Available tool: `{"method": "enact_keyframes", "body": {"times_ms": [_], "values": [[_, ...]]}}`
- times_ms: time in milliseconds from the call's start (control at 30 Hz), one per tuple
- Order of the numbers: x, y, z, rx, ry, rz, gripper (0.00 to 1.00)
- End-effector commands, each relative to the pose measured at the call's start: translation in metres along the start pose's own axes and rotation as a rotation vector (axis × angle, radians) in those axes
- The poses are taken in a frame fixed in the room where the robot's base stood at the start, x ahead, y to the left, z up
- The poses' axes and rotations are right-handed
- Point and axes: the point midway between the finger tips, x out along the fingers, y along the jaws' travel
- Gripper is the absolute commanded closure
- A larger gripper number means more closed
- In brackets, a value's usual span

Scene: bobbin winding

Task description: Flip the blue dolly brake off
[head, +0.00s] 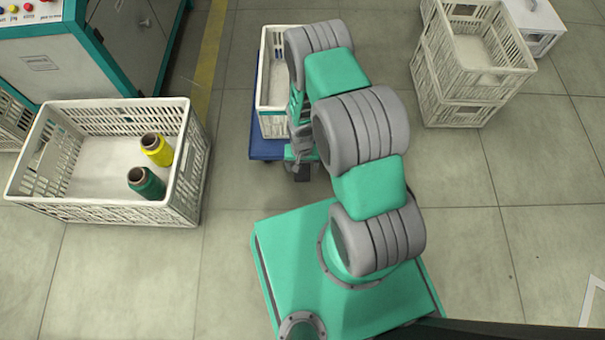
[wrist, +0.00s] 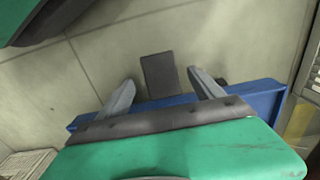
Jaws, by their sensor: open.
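The blue dolly (head: 266,149) stands on the floor under a white crate, partly hidden by my arm in the head view. Its blue edge (wrist: 262,97) crosses the wrist view. A flat dark grey plate (wrist: 159,78), which looks like the brake pedal, sticks out from that edge. My gripper (wrist: 162,76) is open, with one grey finger on each side of the plate and a gap on both sides. I cannot tell whether the plate is tilted up or pressed down. In the head view my arm mostly covers the gripper.
The white crate (head: 274,122) sits on the dolly. A larger white crate (head: 110,212) with a yellow bobbin (head: 157,150) and a green bobbin (head: 146,184) stands at left. Stacked crates (head: 455,88) stand at right. A green-and-grey machine (head: 60,60) is at upper left. Floor between is clear.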

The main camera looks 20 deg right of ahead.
Motion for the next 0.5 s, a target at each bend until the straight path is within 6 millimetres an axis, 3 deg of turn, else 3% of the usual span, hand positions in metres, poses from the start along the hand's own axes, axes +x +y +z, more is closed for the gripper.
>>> {"method": "enact_keyframes", "body": {"times_ms": [33, 200, 500], "values": [[0.016, 0.001, 0.001, 0.000, -0.002, 0.001, 0.24], [0.037, 0.000, 0.000, 0.000, 0.000, 0.000, 0.24], [0.039, 0.000, 0.000, -0.001, 0.001, -0.001, 0.24]]}}
